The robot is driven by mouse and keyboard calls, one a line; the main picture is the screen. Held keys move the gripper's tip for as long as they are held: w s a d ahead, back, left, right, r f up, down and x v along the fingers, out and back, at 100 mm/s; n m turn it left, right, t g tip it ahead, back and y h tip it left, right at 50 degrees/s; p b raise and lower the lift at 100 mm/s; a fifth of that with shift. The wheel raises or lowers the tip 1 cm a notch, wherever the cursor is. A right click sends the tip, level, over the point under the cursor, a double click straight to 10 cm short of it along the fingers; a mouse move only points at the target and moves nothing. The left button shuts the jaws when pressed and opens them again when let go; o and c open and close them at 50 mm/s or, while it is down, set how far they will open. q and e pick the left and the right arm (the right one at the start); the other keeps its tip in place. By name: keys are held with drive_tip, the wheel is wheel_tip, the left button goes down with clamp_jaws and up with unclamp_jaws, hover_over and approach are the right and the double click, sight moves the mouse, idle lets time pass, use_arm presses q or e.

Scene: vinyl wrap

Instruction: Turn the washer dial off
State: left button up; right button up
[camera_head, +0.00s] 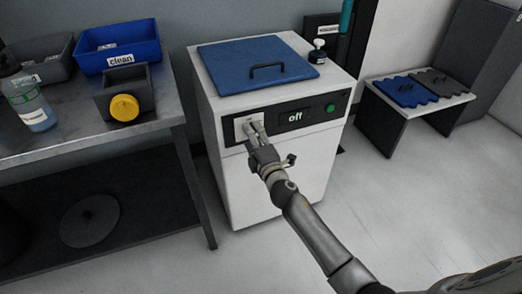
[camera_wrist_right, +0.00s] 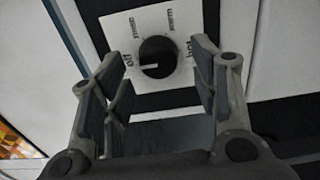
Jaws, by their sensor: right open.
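The washer (camera_head: 262,185) is a white cabinet with a black front panel. Its display (camera_head: 295,117) reads "off". The dial (camera_wrist_right: 157,57) is a round black knob on a white plate; its white pointer mark faces left, towards the "off" label. My right gripper (camera_head: 257,130) is in front of the dial plate (camera_head: 243,124) and hides the knob in the head view. In the right wrist view its open fingers stand to either side of the knob, with visible gaps. My left gripper is not in view.
A blue lid (camera_head: 225,75) with a black handle lies on the washer top, near a small dark bottle (camera_head: 317,55). A green button (camera_head: 330,107) is right of the display. A table (camera_head: 85,130) with bins stands left. Floor (camera_head: 430,200) at the right is clear.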

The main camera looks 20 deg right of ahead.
drive_tip(key=s, duration=1.1)
drive_tip(key=shift+d, duration=0.2)
